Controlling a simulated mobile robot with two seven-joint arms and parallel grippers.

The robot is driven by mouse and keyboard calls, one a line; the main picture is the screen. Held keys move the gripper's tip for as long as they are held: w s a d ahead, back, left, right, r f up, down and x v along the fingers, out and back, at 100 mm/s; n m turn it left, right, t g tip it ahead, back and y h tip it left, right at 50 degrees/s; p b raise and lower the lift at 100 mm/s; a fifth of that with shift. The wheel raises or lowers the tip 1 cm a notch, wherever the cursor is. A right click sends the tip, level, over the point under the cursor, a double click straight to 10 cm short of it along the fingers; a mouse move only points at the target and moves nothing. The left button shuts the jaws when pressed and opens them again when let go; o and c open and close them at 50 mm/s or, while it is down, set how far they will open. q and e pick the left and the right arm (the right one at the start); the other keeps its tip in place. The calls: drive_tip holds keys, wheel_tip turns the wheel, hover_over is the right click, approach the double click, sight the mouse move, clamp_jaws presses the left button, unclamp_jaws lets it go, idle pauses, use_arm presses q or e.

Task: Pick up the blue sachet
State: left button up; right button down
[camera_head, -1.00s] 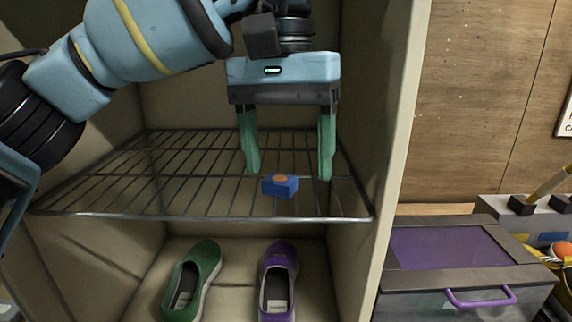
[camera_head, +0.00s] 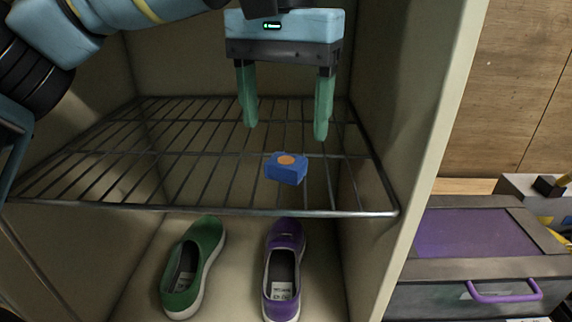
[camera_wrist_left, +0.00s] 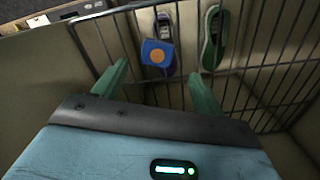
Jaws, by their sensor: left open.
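The blue sachet (camera_head: 286,169) has an orange round mark on top. It lies on the wire shelf (camera_head: 150,209) near its front edge. My left gripper (camera_head: 284,134) is open and empty, with two green fingers pointing down. In the head view its fingertips show above and behind the sachet in the picture, apart from it. In the left wrist view the sachet (camera_wrist_left: 158,54) shows beyond the fingertips, between their lines and closer to the left finger. My right gripper is not in view.
A green shoe (camera_head: 192,268) and a purple shoe (camera_head: 284,270) stand below the wire shelf. The cabinet's right wall (camera_head: 425,130) rises beside the shelf. A grey box with a purple lid panel and handle (camera_head: 475,235) is outside, at right.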

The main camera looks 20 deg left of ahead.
sight(286, 160)
use_arm(q)
drive_tip(key=f, duration=0.4)
drive_tip(key=shift+s+d+f+p, duration=0.2)
drive_tip(key=shift+s+p, duration=0.05)
drive_tip(key=shift+p, duration=0.15)
drive_tip(key=shift+f, duration=0.35)
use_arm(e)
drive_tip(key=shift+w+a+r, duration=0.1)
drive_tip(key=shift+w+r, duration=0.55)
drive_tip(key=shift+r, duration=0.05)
use_arm(q)
drive_tip(key=c, duration=1.1)
drive_tip(key=shift+c, duration=0.2)
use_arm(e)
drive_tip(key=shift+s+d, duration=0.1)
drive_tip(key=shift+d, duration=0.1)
use_arm(q)
drive_tip(key=shift+r, duration=0.1)
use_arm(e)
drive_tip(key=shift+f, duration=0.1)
